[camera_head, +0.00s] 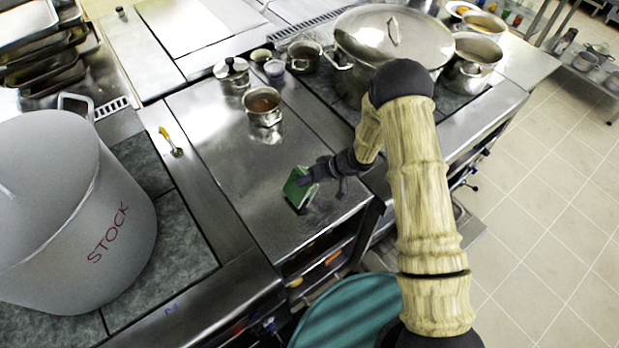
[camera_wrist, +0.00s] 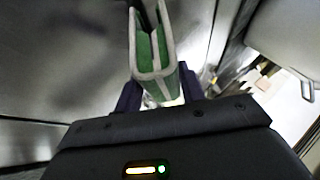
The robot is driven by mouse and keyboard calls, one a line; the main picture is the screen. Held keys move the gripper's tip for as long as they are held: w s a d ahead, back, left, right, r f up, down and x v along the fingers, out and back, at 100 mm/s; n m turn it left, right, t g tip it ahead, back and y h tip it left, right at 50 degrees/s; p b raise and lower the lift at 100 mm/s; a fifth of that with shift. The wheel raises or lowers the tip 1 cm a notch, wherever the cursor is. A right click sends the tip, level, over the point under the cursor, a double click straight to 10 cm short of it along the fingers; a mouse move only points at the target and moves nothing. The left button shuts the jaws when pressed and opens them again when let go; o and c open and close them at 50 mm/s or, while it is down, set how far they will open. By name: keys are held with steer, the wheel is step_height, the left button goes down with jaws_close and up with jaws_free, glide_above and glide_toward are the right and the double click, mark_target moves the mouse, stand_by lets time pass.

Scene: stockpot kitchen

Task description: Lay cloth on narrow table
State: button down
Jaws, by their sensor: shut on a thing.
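The green cloth (camera_head: 297,190) is folded, with pale edges. It hangs over the front part of a narrow steel worktop (camera_head: 215,140), which looks like the narrow table. My gripper (camera_head: 312,177) is shut on the cloth from the right side. In the wrist view the cloth (camera_wrist: 148,52) stands up between the two dark fingers of my gripper (camera_wrist: 157,92), its folds showing. I cannot tell whether its lower edge touches the steel.
A small pot (camera_head: 263,106) and a lidded pot (camera_head: 232,73) stand at the worktop's back. A yellow-handled tool (camera_head: 170,141) lies by its left edge. A large stockpot (camera_head: 65,215) is at left, a wide lidded pot (camera_head: 393,45) behind my arm. The worktop's middle is clear.

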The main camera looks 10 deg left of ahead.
steer(key=c, duration=0.9)
jaws_free()
steer(key=shift+f, duration=0.1)
steer(key=shift+o, duration=0.2)
steer(key=b+v, duration=0.1)
steer(key=v, duration=1.1)
steer(key=shift+b, duration=0.4)
